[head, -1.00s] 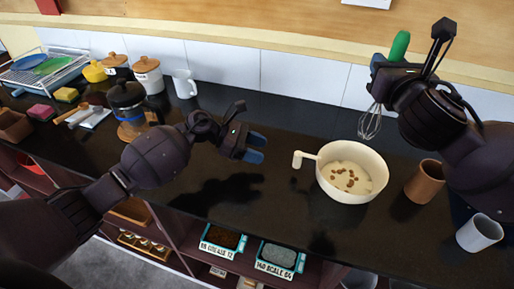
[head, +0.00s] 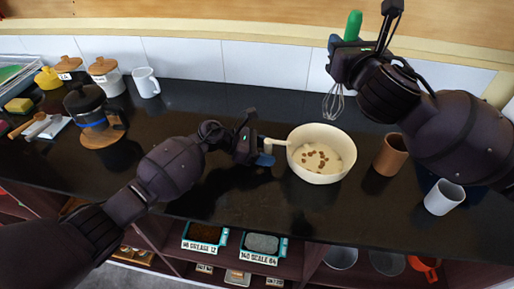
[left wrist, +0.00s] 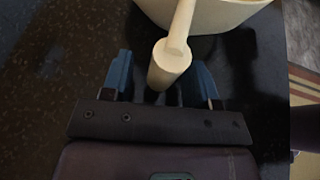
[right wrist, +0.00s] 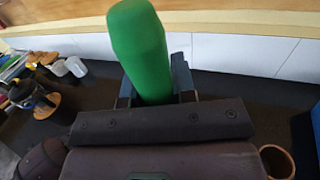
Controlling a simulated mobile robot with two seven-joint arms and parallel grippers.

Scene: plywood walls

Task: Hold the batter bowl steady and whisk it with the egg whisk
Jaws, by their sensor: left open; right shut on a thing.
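The cream batter bowl (head: 321,172) stands on the dark counter with pale batter and brown bits inside. Its handle (head: 276,142) points left. My left gripper (head: 266,152) is open at the handle; in the left wrist view the handle's end (left wrist: 168,66) lies between the two blue fingers, with gaps on both sides. My right gripper (head: 343,48) is shut on the green handle of the egg whisk (head: 353,25). The wire whisk head (head: 333,102) hangs down above the counter, behind and a little right of the bowl. The green handle fills the right wrist view's middle (right wrist: 140,50).
A brown cup (head: 390,155) and a white cup (head: 443,197) stand right of the bowl. A white mug (head: 146,82), canisters (head: 105,76) and a coffee pot (head: 92,110) stand at the left. Shelves with labelled trays (head: 205,237) lie below the counter's front edge.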

